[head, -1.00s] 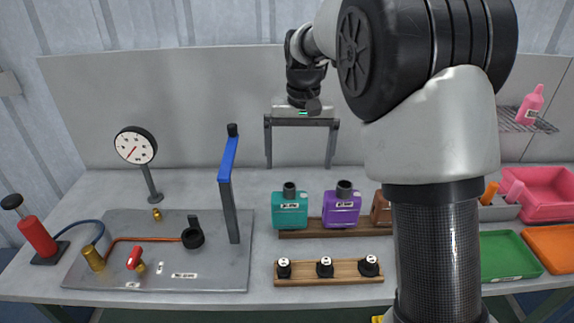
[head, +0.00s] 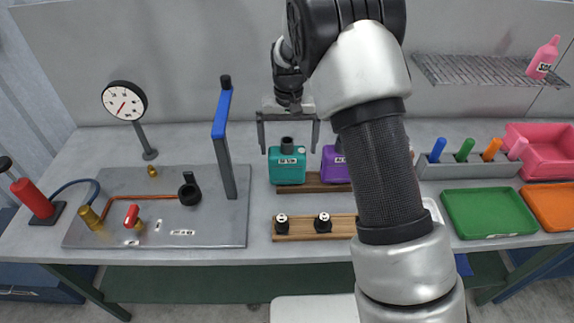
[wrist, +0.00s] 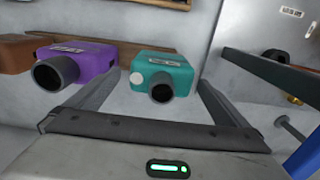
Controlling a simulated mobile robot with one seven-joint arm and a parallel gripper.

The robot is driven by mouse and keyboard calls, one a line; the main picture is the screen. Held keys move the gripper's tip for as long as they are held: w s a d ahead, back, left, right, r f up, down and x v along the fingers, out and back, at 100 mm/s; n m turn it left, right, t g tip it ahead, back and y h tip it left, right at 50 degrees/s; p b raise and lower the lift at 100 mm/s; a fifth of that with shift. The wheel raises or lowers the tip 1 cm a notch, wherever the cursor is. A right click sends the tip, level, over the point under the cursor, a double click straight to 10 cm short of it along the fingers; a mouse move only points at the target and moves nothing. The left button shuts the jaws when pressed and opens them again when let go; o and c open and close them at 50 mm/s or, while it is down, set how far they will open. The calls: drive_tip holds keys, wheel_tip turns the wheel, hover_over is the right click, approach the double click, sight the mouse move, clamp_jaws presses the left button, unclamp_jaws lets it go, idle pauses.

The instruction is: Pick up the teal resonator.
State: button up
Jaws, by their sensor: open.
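In the wrist view the teal resonator (wrist: 163,75) lies ahead, framed between the two fingers. My gripper (head: 288,146) is open and empty. In the head view its fingers hang down on either side of the resonator's neck, seemingly at or just above body height. My gripper (wrist: 155,100) shows no contact with the resonator; the exact gap cannot be told.
A purple resonator (head: 335,165) stands close on the right, partly hidden by my arm. A wooden strip with black knobs (head: 300,228) lies in front. Green tray (head: 488,213) sits right.

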sight(287, 156)
drive_tip(key=shift+w+a+f+p, duration=0.1)
drive_tip(key=shift+w+f+p, duration=0.1)
drive_tip(key=shift+f, duration=1.15)
drive_tip(key=shift+w+a+f+p, duration=0.1)
drive_tip(key=shift+f+p, duration=0.1)
drive_tip(key=shift+f, duration=1.1)
drive_tip(key=c, duration=0.9)
